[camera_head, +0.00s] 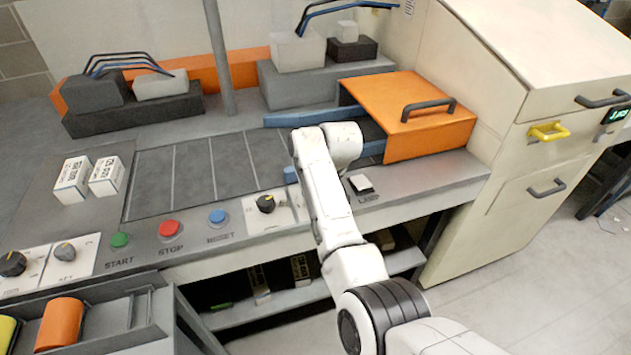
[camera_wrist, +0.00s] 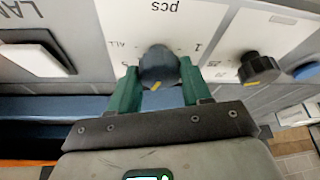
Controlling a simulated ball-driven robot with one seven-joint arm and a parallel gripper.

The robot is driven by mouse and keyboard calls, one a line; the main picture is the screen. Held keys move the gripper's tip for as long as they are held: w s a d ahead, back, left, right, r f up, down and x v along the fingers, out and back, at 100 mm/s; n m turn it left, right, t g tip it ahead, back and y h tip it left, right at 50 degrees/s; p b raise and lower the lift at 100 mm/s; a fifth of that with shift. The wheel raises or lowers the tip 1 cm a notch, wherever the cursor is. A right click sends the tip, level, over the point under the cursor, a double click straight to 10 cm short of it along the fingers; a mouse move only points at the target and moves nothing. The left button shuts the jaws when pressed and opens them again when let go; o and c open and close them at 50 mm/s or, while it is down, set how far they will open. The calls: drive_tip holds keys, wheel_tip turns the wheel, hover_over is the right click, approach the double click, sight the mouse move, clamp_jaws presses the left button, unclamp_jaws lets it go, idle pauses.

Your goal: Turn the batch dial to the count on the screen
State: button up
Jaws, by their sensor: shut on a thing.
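The batch dial (camera_wrist: 158,66) is a dark round knob on a white plate marked "pcs", with "ALL" and "1" among its printed marks. My gripper (camera_wrist: 158,75) has green fingers closed on the knob's two sides. A yellow pointer mark shows on the knob's lower edge in the wrist view, between the fingers; the marks it faces are hidden. In the head view my arm hides the gripper and this dial. The screen (camera_head: 617,115) is a small dark display with green text on the cream machine at the right. The text seems to end in "PCS"; its digit is too small to read surely.
A second black dial (camera_wrist: 260,68) sits beside the batch dial; the head view shows it (camera_head: 265,203) next to the blue RESET button (camera_head: 217,217). A white LAMP switch (camera_head: 361,184) is on the other side. An orange hood (camera_head: 430,130) stands behind my arm.

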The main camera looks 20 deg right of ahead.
drive_tip(key=n, duration=0.2)
drive_tip(key=n+y, duration=0.1)
drive_tip(key=n, duration=0.1)
drive_tip(key=shift+w+d+g+y, duration=0.1)
drive_tip(key=shift+d+g+y, duration=0.1)
drive_tip(key=shift+g+y, duration=0.15)
drive_tip(key=shift+n+g+y+b, duration=0.35)
drive_tip(key=shift+n+b, duration=0.45)
drive_tip(key=shift+n, duration=0.8)
drive_tip(key=o, duration=1)
drive_tip(key=shift+o, duration=0.2)
drive_tip(key=v, duration=1)
drive_tip(key=shift+r, duration=0.4)
